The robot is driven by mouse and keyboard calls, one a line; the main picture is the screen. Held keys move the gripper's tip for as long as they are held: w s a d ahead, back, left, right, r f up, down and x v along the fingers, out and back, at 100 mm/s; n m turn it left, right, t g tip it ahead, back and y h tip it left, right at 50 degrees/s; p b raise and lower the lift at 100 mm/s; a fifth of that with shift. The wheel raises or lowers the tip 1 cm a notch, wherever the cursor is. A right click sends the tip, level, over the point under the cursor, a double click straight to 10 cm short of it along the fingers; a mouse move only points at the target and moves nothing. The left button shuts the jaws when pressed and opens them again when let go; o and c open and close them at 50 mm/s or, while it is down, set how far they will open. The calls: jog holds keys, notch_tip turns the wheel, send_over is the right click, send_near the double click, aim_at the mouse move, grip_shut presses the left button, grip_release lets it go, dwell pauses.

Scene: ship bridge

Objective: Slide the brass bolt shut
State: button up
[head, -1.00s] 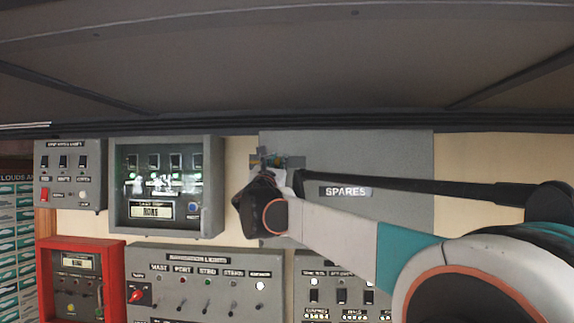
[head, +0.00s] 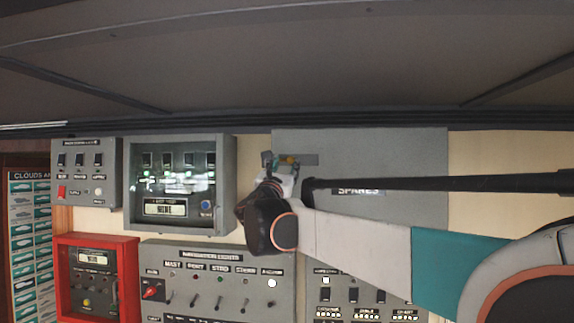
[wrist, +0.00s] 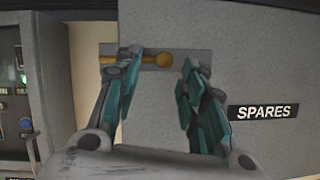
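The brass bolt (wrist: 150,60) lies horizontally on a grey mounting plate (wrist: 203,55) at the upper left of the grey SPARES locker (head: 400,160). Its round knob end points right in the wrist view. A bit of brass also shows in the head view (head: 289,160). My gripper (wrist: 160,60) is open in front of the bolt. Its left finger crosses in front of the rod, left of the knob; its right finger is to the right of the knob with a gap. I cannot tell whether the left finger touches the brass. In the head view my gripper (head: 281,168) partly covers the plate.
A glass-fronted panel (head: 228,190) stands left of the locker, with a switch box (head: 90,190) beyond it. Below are a red box (head: 125,270) and the navigation lights panel (head: 215,275). A dark overhang (head: 280,60) runs above. Beige wall (head: 490,165) shows right of the locker.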

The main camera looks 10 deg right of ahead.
jog(key=shift+v, duration=1.2)
jog(key=s+d+f+m+g, duration=0.5)
jog(key=s+d+f+m, duration=0.3)
jog(key=s+f, duration=0.2)
jog(key=s+d+f+m+g, duration=0.4)
jog(key=s+d+f+m, duration=0.45)
jog(key=s+f, duration=0.25)
jog(key=s+a+f+m+g+y, duration=0.2)
jog(key=s+a+f+m+y, duration=0.15)
jog(key=s+f, duration=0.4)
jog(key=s+a+f+m+g+y, duration=0.1)
jog(key=s+a+f+m+y, duration=0.2)
jog(key=s+f+m, duration=0.35)
jog(key=s+a+f+m+g+y, duration=0.2)
jog(key=s+a+f+m+y, duration=0.1)
jog(key=s+f, duration=0.65)
notch_tip(320, 180, down, 38)
jog(key=w+b, duration=0.2)
jog(key=b, duration=3.5)
jog(key=shift+d+t+h, duration=0.3)
jog(key=shift+h, duration=0.05)
jog(key=shift+r+n, duration=0.15)
jog(key=shift+n, duration=0.1)
